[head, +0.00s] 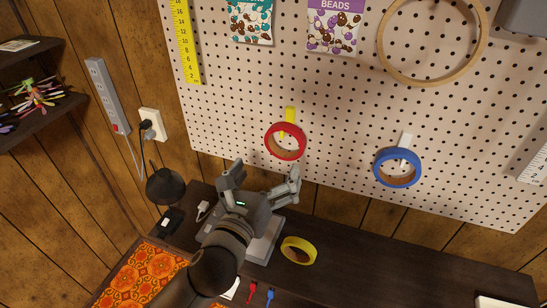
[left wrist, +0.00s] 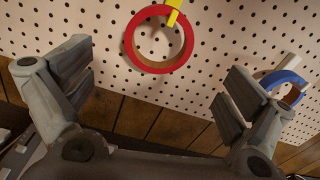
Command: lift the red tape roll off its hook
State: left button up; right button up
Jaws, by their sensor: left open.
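The red tape roll (head: 285,155) hangs on a yellow hook (head: 290,114) on the pegboard. In the left wrist view the red tape roll (left wrist: 135,58) hangs from the yellow hook (left wrist: 173,14), above and between my fingers. My left gripper (head: 262,182) is open and empty, just below the roll in the head view and apart from it. Its fingers also show wide apart in the left wrist view (left wrist: 155,88). My right gripper is in neither view.
A blue tape roll (head: 397,181) hangs on a white hook (head: 405,141) to the right. A yellow tape roll (head: 298,251) lies on the dark tabletop (head: 380,262). A round wooden hoop (head: 384,50) and bead packets (head: 334,28) hang higher. A black lamp (head: 165,187) stands at left.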

aim_at(284, 135)
pick_arm(q)
jog(key=p+x, duration=0.1)
jog(key=x, duration=0.9)
jog(key=shift+f+p, duration=0.1)
jog(key=shift+p, duration=0.3)
jog(key=shift+c, duration=0.3)
jog(key=c, duration=0.8)
jog(key=shift+r+p, duration=0.3)
jog(key=shift+p, duration=0.05)
jog(key=shift+r+p, duration=0.85)
jog(key=shift+p, duration=0.1)
